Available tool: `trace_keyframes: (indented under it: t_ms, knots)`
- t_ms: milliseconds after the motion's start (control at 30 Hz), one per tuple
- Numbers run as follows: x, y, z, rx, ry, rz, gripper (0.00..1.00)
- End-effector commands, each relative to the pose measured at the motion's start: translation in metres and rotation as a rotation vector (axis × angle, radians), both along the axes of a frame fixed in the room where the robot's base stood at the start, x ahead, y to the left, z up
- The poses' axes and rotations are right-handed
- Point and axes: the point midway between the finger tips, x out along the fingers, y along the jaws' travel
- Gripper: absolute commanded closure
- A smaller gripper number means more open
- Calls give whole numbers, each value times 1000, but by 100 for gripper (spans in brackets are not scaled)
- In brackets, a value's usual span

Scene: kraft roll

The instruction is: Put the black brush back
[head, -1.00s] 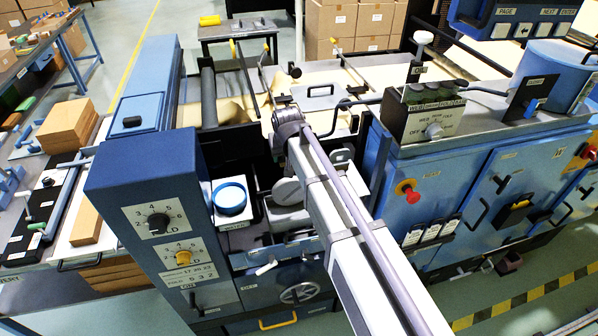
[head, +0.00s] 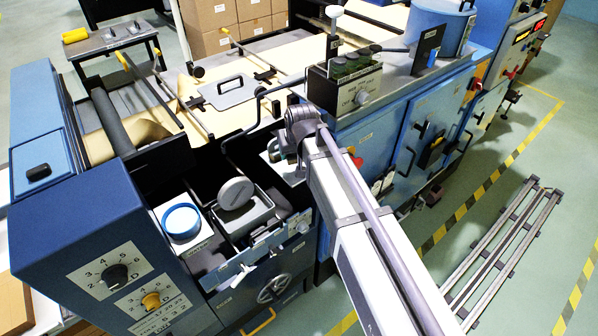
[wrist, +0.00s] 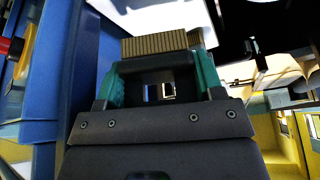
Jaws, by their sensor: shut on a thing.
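In the wrist view my gripper (wrist: 157,70) has its two teal fingers on either side of the black brush (wrist: 155,60). It is shut on the brush's dark body, and the tan bristles (wrist: 155,43) stick out beyond the fingers. In the head view my arm reaches over the blue machine, its end beside the front of the control box. The fingers are mostly hidden there behind my wrist, and I cannot make out the brush in that view.
The control box (head: 345,84) with a knob stands close behind my wrist. A slatted rack (head: 505,250) lies on the floor at right.

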Motion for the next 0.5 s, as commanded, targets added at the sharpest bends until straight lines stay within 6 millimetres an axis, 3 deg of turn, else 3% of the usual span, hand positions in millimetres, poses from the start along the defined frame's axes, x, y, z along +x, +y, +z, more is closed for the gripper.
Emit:
trace_keyframes:
  t_ms: [33, 167, 333, 500]
  knots:
    - [0, 0, -13, 0, 0, 0, 61]
    - [0, 0, -16, 0, 0, 0, 61]
    - [0, 0, -51, 0, 0, 0, 61]
    - [0, 0, -47, 0, 0, 0, 61]
